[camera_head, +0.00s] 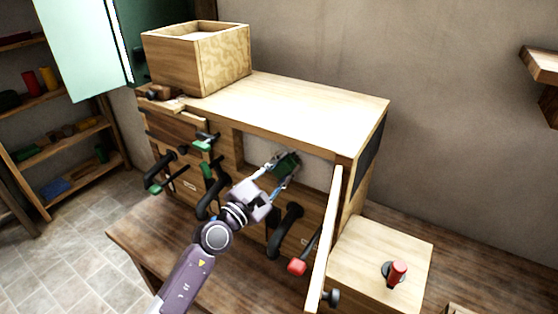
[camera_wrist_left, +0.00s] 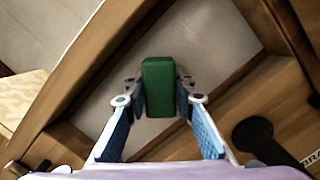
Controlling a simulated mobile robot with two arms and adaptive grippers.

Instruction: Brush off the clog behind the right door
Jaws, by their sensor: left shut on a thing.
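My left gripper (camera_head: 281,172) is shut on a green block-shaped brush (camera_head: 288,161). The brush also shows between the fingers in the left wrist view (camera_wrist_left: 158,85); its bristles are hidden. The right door (camera_head: 326,240) of the wooden mill cabinet (camera_head: 315,105) stands swung open, edge toward me. The gripper holds the brush at the opening behind this door, in front of a pale grey inner surface (camera_head: 318,171). I cannot make out a separate clog there. My right gripper is not in view.
A black pipe (camera_head: 287,225) and a red-ended handle (camera_head: 298,266) sit below the opening. Green-ended handles (camera_head: 154,187) are at the left. A wooden box (camera_head: 421,260) with a red handle (camera_head: 397,272) stands at right. A hopper box (camera_head: 200,65) stands on top.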

